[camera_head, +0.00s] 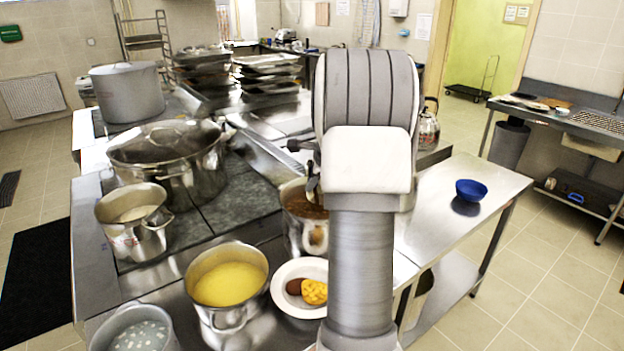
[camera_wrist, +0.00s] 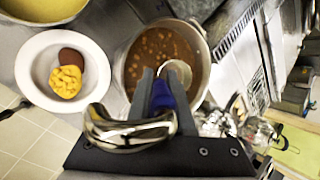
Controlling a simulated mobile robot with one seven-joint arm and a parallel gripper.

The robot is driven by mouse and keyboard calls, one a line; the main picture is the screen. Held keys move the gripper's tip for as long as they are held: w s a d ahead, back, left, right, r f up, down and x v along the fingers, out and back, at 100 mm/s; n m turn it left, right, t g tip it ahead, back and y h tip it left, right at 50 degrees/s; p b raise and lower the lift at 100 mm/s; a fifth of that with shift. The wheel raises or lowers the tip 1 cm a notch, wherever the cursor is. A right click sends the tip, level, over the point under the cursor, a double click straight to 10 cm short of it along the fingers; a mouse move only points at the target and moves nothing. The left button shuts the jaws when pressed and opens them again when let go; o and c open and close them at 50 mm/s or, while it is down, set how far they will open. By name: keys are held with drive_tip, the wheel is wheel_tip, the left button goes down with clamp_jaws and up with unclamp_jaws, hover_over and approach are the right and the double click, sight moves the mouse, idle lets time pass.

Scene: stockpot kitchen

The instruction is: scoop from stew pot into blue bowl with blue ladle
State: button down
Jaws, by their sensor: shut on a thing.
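The stew pot (camera_head: 292,228) stands on the counter, partly hidden behind my arm in the head view. In the wrist view it is a steel pot (camera_wrist: 119,62) of brown stew with pale chunks. My gripper (camera_wrist: 163,88) is shut on the blue handle of the ladle (camera_wrist: 164,97), over the near side of this pot. The ladle's round metal head (camera_wrist: 178,72) shows inside the pot's rim; how deep it sits in the stew I cannot tell. The blue bowl (camera_head: 471,190) stands on the steel table at the right, away from my gripper, and looks empty.
A white plate (camera_head: 283,300) with yellow and brown food and a pot of yellow soup (camera_head: 229,283) stand left of the stew pot. A large lidded pot (camera_head: 168,160) stands behind. A kettle (camera_head: 428,130) is beyond my arm. The steel table (camera_head: 440,235) around the bowl is clear.

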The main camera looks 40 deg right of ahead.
wheel_tip(320, 180, down, 9)
drive_tip(key=b, duration=0.6)
drive_tip(key=shift+d+r, duration=0.1)
drive_tip(key=shift+r, duration=0.05)
idle(1.2)
drive_tip(key=shift+w+d+r+m+g+y, duration=0.15)
drive_tip(key=shift+w+d+r+g+y, duration=0.25)
drive_tip(key=shift+w+d+r+y, duration=0.25)
drive_tip(key=shift+w+d+r+m+g+y, duration=0.15)
drive_tip(key=shift+w+d+r+g+y, duration=0.3)
drive_tip(key=shift+d, duration=0.3)
wheel_tip(320, 180, up, 16)
drive_tip(key=shift+r, duration=0.15)
idle(0.5)
drive_tip(key=shift+s+a, duration=0.1)
drive_tip(key=shift+s, duration=0.05)
idle(0.8)
